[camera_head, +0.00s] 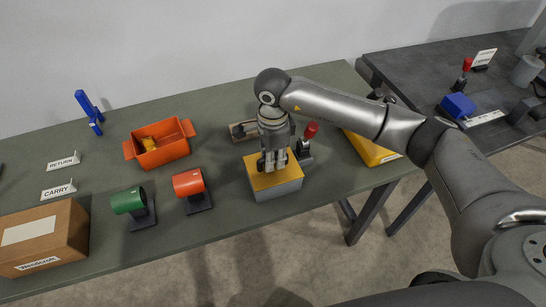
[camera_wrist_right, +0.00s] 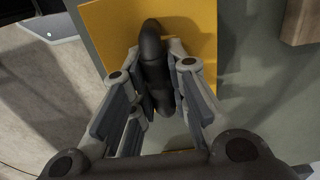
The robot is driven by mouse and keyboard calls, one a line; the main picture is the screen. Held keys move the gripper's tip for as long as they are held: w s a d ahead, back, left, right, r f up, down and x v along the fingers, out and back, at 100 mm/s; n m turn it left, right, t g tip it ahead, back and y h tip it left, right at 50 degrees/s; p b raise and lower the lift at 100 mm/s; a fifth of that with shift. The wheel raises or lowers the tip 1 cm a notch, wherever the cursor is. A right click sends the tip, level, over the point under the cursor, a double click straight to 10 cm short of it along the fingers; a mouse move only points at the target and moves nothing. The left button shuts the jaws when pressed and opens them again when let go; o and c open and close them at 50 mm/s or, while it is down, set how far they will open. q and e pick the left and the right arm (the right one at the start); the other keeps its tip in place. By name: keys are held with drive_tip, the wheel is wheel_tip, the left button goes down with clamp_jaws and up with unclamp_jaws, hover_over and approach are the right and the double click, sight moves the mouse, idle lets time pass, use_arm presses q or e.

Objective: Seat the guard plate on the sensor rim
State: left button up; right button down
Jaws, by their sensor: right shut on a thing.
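The yellow guard plate (camera_head: 262,183) is over the top of a grey box-shaped sensor body (camera_head: 278,193) near the table's front edge. My right gripper (camera_head: 273,163) points down at the plate and is shut on its black handle (camera_wrist_right: 152,60). In the right wrist view the plate (camera_wrist_right: 195,30) lies beyond the fingers, with a grey area and a small yellow strip showing nearer the wrist. I cannot tell whether the plate touches the rim all round, as the gripper hides part of it. My left gripper is not in view.
A red-handled clamp (camera_head: 308,135) stands close right of the gripper, and a wooden block (camera_head: 243,130) lies behind it. Orange (camera_head: 188,183) and green (camera_head: 128,201) rollers on stands, an orange bin (camera_head: 163,153) and a carton (camera_head: 45,240) are to the left. A yellow case (camera_head: 368,150) is right.

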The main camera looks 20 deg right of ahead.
drive_tip(key=shift+f+b, duration=0.3)
drive_tip(key=shift+b, duration=0.1)
idle(0.4)
drive_tip(key=c, duration=1.3)
unclamp_jaws()
wheel_tip(320, 180, up, 12)
